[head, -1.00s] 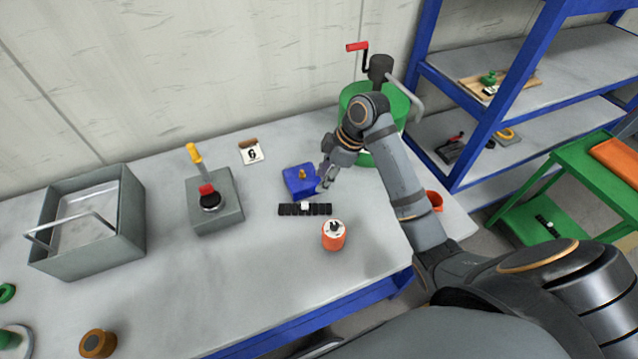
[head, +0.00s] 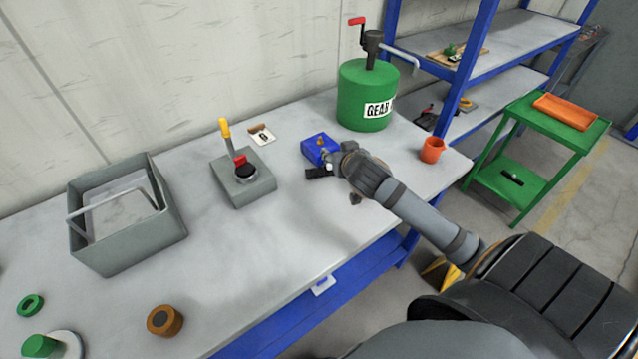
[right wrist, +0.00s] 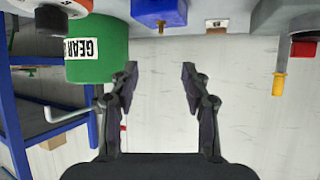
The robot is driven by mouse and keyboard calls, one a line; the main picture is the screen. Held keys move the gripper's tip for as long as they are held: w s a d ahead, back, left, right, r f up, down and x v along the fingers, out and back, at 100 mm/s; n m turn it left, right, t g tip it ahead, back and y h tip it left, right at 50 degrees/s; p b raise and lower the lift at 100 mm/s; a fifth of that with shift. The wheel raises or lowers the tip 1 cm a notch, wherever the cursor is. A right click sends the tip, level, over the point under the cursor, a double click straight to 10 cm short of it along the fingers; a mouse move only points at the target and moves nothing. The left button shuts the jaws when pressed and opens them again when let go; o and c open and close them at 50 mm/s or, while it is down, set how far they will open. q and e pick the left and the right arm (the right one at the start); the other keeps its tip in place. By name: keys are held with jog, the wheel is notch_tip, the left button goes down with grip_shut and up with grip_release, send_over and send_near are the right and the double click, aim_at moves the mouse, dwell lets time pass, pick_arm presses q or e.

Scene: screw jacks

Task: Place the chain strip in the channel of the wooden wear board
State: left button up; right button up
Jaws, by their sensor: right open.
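My right gripper (head: 318,172) is by the front of a blue block on the bench. In the right wrist view its two fingers (right wrist: 159,72) are apart with nothing between them. The black chain strip, with a white patch, lay just in front of the blue block a second ago. The gripper and wrist now cover that place, and I cannot separate the strip from the dark fingers. A wooden board (head: 437,56) with a green item on it lies on the upper blue shelf; its channel is too small to make out. My left gripper is out of view.
The blue block (head: 319,147) stands near a green gear-oil drum (head: 362,100). An orange cup (head: 432,151) is at the bench's right end. A grey lever box (head: 245,184) and open grey bin (head: 130,235) stand left. The bench middle front is clear.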

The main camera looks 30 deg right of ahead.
send_near(330, 165)
notch_tip(330, 165, up, 2)
jog(key=w+d, duration=0.1)
jog(key=w, duration=0.1)
notch_tip(330, 165, down, 3)
jog(key=shift+a+f+b, duration=0.1)
jog(key=shift+a+b, duration=0.05)
jog(key=shift+b, duration=0.3)
jog(key=shift+w+d+f, duration=0.3)
jog(key=shift+w, duration=0.15)
jog(key=x, duration=0.6)
jog(key=shift+s+a+r, duration=0.1)
jog(key=shift+s, duration=0.05)
jog(key=shift+c, duration=0.9)
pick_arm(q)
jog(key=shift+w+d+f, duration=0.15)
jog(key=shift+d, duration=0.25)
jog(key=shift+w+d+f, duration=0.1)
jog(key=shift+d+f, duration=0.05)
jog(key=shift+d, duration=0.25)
pick_arm(e)
grip_shut()
